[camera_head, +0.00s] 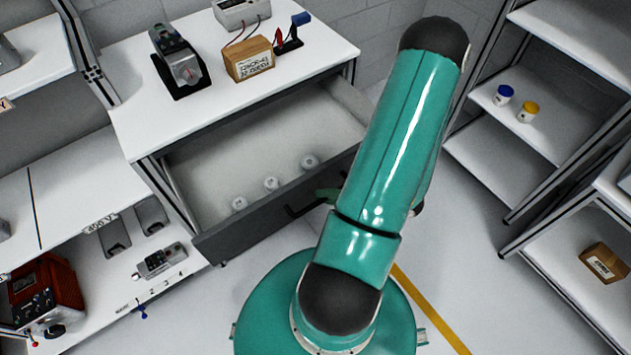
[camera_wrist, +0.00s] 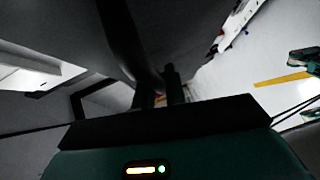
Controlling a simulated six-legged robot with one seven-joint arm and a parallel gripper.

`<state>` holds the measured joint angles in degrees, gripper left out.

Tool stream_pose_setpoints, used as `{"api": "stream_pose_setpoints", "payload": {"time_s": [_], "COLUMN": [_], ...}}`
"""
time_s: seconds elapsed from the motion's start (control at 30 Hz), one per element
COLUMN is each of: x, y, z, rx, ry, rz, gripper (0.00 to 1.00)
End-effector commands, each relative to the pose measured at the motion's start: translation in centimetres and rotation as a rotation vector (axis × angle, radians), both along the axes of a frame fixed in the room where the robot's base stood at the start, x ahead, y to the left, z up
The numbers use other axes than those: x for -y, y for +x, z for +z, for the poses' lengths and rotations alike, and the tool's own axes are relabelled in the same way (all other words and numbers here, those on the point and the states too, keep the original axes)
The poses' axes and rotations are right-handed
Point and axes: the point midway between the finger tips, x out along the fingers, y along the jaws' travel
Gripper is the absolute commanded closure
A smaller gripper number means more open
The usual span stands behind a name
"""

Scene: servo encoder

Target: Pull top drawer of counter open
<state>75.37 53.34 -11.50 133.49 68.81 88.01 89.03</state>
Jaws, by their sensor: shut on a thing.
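The counter's top drawer (camera_head: 225,233) is pulled well out from under the white counter top (camera_head: 135,112), with its light inside exposed. Several small white round pieces (camera_head: 271,184) lie in it along the front. The dark bar handle (camera_head: 298,211) is on the grey drawer front. My gripper (camera_head: 328,195) is at this handle, mostly hidden behind my green arm. In the wrist view my gripper (camera_wrist: 160,96) has its two dark fingers around the dark handle bar (camera_wrist: 130,45), shut on it. The exact contact is too dark to see.
A cardboard box (camera_head: 249,62) and several instruments stand on the counter top. Shelves (camera_head: 560,85) are at the right, with a blue-lidded and a yellow-lidded jar. A lower bench (camera_head: 80,200) is at the left. Floor (camera_head: 460,230) at the right is clear.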

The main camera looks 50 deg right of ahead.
Motion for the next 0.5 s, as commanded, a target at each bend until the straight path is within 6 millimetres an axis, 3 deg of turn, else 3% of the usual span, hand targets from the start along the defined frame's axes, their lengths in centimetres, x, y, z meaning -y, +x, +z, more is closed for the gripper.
{"api": "stream_pose_setpoints", "payload": {"time_s": [0.2, 0.5], "x": [-0.6, -0.7], "y": [-1.7, -2.1], "z": [0.1, 0.1], "rx": [0.003, 0.002], "ry": [0.003, 0.003], "rz": [0.001, 0.001], "gripper": [1.0, 1.0]}}
